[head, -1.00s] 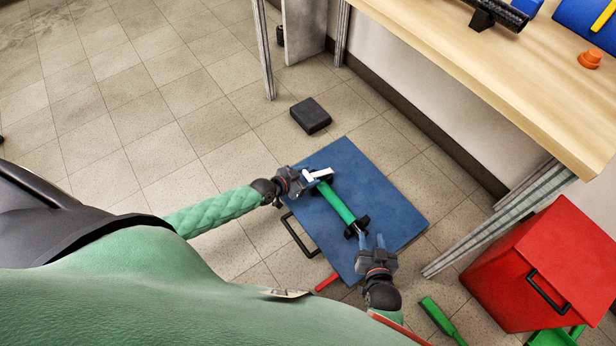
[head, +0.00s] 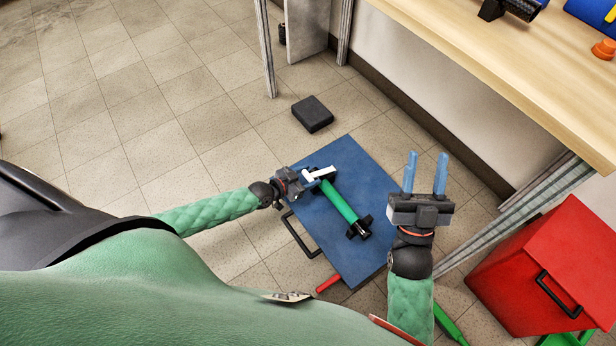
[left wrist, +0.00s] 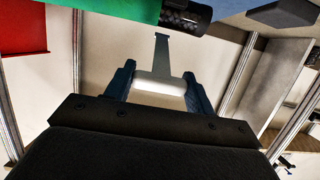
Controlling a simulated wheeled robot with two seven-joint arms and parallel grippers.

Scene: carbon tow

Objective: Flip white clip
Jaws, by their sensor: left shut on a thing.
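The white clip (head: 322,173) is at the upper end of a green rod (head: 339,201) over the blue board (head: 376,180). My left gripper (head: 304,179) is shut on the white clip, which also shows between its fingers in the left wrist view (left wrist: 160,84). Whether the clip touches the rod is hard to tell. A black holder (head: 359,228) is at the rod's lower end. My right gripper (head: 425,172) is open and empty, with its blue fingers apart, raised to the right of the rod.
A wooden table (head: 500,75) stands at the upper right. A red box (head: 545,265) with a black handle is at the lower right. A black block (head: 312,113) lies on the floor behind the board. A red handle (head: 328,284) is at the board's near edge. The floor at left is clear.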

